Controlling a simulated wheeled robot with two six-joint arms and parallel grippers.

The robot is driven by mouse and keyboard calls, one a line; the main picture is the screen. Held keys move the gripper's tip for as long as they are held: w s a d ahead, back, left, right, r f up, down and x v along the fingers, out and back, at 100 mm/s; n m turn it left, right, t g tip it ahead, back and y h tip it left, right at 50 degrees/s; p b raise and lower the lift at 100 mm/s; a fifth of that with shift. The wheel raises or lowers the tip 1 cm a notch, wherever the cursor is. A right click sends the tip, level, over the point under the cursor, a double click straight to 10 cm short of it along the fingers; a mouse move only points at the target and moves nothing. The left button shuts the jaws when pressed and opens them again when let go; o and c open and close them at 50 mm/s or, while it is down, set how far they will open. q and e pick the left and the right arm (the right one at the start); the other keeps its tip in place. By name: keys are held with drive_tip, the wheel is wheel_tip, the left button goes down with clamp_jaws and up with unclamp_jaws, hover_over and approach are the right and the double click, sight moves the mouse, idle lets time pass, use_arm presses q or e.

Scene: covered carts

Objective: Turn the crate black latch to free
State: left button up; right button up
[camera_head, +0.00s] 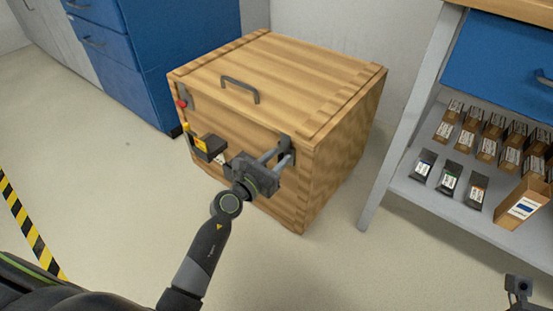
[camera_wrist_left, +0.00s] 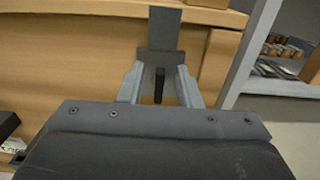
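The wooden crate (camera_head: 235,125) stands on the floor with its lid down. Its black latch (camera_head: 286,142) is at the upper right of the front face. In the left wrist view the latch shows as a dark plate (camera_wrist_left: 164,28) with a narrow black lever (camera_wrist_left: 158,86) hanging below it. My left gripper (camera_head: 280,157) is at this latch, with its fingers apart. In the left wrist view the left gripper (camera_wrist_left: 160,72) has one finger on each side of the lever, with gaps visible.
A dark handle (camera_head: 240,88) is on the lid. A red knob (camera_head: 181,103) and a black box with a yellow label (camera_head: 208,147) are on the crate's front left. A blue cabinet (camera_head: 150,50) stands behind left. A shelf (camera_head: 430,195) with boxes is at right.

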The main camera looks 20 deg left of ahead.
use_arm(q)
drive_tip(key=shift+c, duration=0.4)
clamp_jaws()
